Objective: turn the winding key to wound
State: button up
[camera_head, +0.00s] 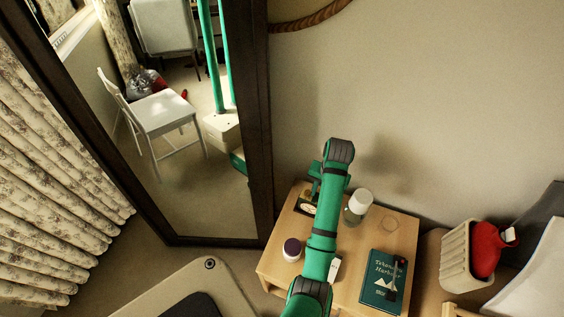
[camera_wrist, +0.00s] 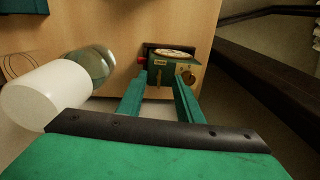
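A small dark green box with a pale round dial (camera_wrist: 172,54) stands on the wooden table in the wrist view. Its near face has a brass knob or key (camera_wrist: 188,77) at the right and a thin brass upright piece (camera_wrist: 158,76) near the middle. A red part (camera_wrist: 142,60) is at its left side. I cannot tell which brass piece is the winding key. My gripper (camera_wrist: 159,90) is open and empty, with its two green fingers apart in front of this face. In the head view the box (camera_head: 306,204) is partly hidden by my arm, below my gripper (camera_head: 315,178).
The wooden table (camera_head: 405,228) holds a white-topped glass jar (camera_head: 358,205) close to my arm, a purple-lidded jar (camera_head: 292,249) and a green book (camera_head: 383,281). A tall mirror (camera_head: 257,120) stands at the left. A beige bin (camera_head: 456,258) is at the right.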

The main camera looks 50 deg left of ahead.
jog(key=n, duration=0.4)
jog(key=shift+w, duration=0.1)
jog(key=n, duration=0.5)
jog(key=shift+n+h, duration=0.3)
jog(key=shift+n, duration=0.1)
jog(key=n, duration=0.8)
jog(key=shift+w+n+h, duration=0.1)
jog(key=shift+n+h, duration=0.2)
jog(key=shift+n, duration=0.1)
jog(key=n, duration=0.4)
jog(key=shift+a+n, duration=0.1)
jog(key=shift+n, duration=0.3)
jog(key=n, duration=0.4)
jog(key=shift+n, duration=0.3)
jog(key=n, duration=0.4)
jog(key=shift+t, duration=0.3)
jog(key=n, duration=0.4)
jog(key=shift+n, duration=0.4)
notch_tip(320, 180, up, 11)
jog(key=s+a+f+m+t+y, duration=0.1)
jog(key=s+a+m+y, duration=0.2)
jog(key=a+m+y, duration=0.2)
jog(key=s+a+m+y, duration=0.4)
jog(key=a+m+y, duration=0.1)
jog(key=a+m, duration=0.3)
jog(key=shift+s+a+f+t, duration=0.3)
jog(key=shift+a+f+t, duration=0.1)
jog(key=shift+a, duration=0.1)
